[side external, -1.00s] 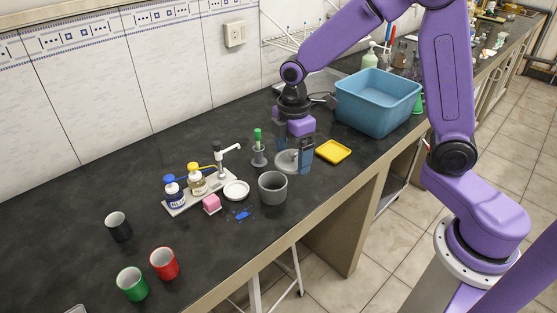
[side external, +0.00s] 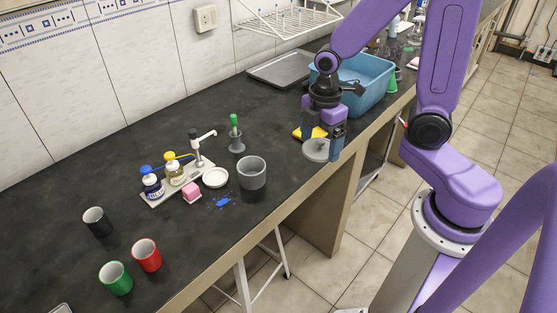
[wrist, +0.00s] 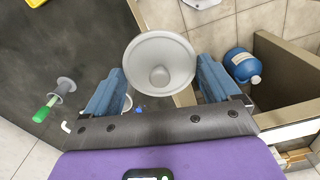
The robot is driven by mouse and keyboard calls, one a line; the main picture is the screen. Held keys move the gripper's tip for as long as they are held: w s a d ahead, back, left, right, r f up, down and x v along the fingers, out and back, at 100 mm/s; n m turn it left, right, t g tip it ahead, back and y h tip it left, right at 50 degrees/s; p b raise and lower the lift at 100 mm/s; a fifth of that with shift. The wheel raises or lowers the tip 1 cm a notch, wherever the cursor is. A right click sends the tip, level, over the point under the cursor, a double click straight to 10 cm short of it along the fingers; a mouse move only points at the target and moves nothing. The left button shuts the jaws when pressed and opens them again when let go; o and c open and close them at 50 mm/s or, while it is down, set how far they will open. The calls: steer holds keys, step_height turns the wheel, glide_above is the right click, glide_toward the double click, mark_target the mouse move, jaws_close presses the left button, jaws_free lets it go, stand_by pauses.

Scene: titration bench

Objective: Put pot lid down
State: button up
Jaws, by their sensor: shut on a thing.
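The pot lid (side external: 316,151) is a round grey disc with a central knob. In the side view it is between the fingers of my gripper (side external: 321,146), near the bench's front edge. In the wrist view my gripper (wrist: 161,66) has one blue finger on each side of the lid (wrist: 160,45), with the knob facing the camera. My gripper is shut on the lid. I cannot tell whether the lid's underside touches the bench. A grey pot (side external: 251,175) stands open and upright, to the left of the lid.
A yellow dish (side external: 306,134) is behind the gripper, partly hidden. A blue basin (side external: 372,75) stands beyond it. A green-handled tool in a holder (side external: 236,138), a white dish (side external: 215,177) and a bottle rack (side external: 180,182) are left. Bare dark bench lies between pot and lid.

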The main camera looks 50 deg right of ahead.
steer(key=shift+w+d+f, duration=0.15)
steer(key=shift+w+f, duration=0.15)
steer(key=w+f, duration=0.4)
steer(key=w, duration=0.4)
glide_above(276, 166)
steer(key=f, duration=0.5)
steer(key=shift+s+d, duration=0.1)
steer(key=shift+s, duration=0.15)
steer(key=shift+w+f, duration=0.2)
steer(key=shift+f, duration=1.6)
steer(key=shift+f, duration=0.1)
steer(key=o, duration=0.8)
steer(key=shift+c, duration=0.2)
